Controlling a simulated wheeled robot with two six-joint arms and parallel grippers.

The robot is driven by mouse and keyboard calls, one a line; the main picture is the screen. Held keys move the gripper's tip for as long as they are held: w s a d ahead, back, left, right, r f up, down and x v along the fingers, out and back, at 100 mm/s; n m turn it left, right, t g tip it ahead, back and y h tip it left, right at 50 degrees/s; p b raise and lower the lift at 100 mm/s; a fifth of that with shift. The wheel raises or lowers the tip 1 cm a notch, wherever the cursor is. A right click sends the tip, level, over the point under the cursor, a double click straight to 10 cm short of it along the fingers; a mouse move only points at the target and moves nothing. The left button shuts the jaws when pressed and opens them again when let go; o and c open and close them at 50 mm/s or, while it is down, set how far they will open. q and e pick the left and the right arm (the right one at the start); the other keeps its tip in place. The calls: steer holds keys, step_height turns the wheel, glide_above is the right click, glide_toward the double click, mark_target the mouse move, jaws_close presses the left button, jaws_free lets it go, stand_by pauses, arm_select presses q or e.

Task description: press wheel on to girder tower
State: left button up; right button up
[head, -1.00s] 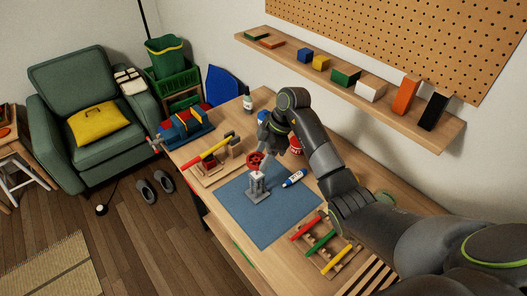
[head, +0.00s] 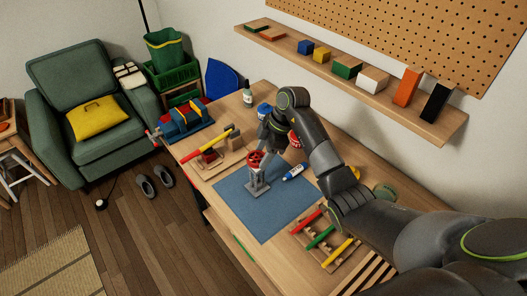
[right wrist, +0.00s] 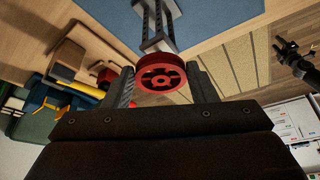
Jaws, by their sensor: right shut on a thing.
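The red spoked wheel (head: 255,158) is at the top of the grey girder tower (head: 257,186), which stands upright on the blue mat (head: 230,196). My right gripper (head: 264,155) comes in from behind the tower, shut on the wheel. In the right wrist view the wheel (right wrist: 158,78) sits between the two fingers, and the tower (right wrist: 157,24) reaches away beyond it. I cannot tell whether wheel and tower touch. A dark shape at the right edge of the wrist view looks like my left gripper (right wrist: 296,58); its jaw state is unclear.
A wooden rack with coloured bars (head: 320,237) is at the front right. The mat's front is clear.

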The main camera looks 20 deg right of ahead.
stand_by(0.6)
steer(key=shift+f, duration=0.25)
steer(key=shift+f, duration=0.35)
steer(key=shift+f+b, duration=0.15)
steer(key=shift+b, duration=0.15)
steer(key=shift+f, duration=0.55)
stand_by(0.8)
steer(key=o, duration=1)
steer(key=shift+o, duration=0.2)
